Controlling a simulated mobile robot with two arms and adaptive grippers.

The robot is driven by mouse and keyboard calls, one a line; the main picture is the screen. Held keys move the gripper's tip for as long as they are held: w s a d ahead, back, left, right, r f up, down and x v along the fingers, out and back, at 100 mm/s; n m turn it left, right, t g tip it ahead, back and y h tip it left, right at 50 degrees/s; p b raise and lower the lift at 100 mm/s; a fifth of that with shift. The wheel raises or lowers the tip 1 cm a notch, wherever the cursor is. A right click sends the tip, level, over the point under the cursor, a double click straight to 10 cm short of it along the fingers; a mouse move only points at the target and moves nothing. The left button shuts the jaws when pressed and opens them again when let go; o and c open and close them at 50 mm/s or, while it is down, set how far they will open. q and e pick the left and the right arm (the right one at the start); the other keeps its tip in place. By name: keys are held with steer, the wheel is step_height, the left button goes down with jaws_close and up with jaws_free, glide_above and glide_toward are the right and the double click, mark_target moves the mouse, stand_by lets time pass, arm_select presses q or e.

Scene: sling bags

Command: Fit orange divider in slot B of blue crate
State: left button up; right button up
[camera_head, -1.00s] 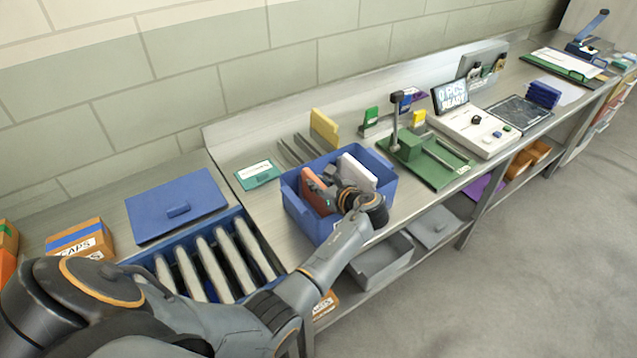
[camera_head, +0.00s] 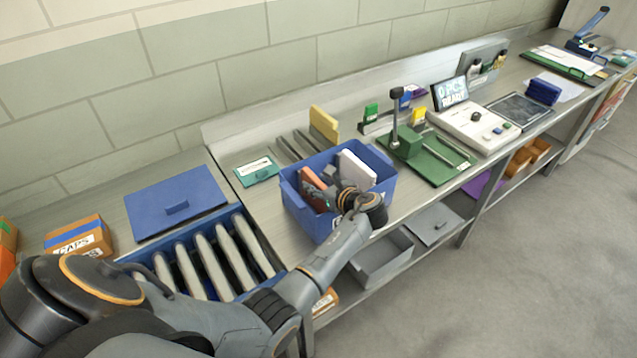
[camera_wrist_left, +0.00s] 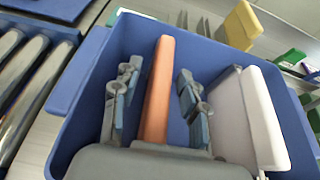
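The blue crate (camera_head: 299,213) stands on the bench at my left arm's reach. The orange divider (camera_head: 311,181) stands upright in it, left of the middle; it also shows in the left wrist view (camera_wrist_left: 158,95). My left gripper (camera_head: 326,193) reaches down into the crate. In the left wrist view its two fingers (camera_wrist_left: 156,82) are spread on either side of the orange divider, with a gap on each side. A white divider (camera_wrist_left: 262,115) and a grey one (camera_wrist_left: 229,110) stand to the right. Slot letters are not readable, and the divider's lower edge is hidden. My right gripper is not in view.
A yellow divider (camera_head: 323,124) stands in a rack behind the crate. A green fixture (camera_head: 430,160) is to the right. A blue bin (camera_head: 262,240) with several rollers and a blue lid (camera_head: 176,203) lie left. A teal card (camera_head: 257,171) lies between.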

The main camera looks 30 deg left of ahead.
arm_select(q)
steer(key=v, duration=1.2)
stand_by(0.3)
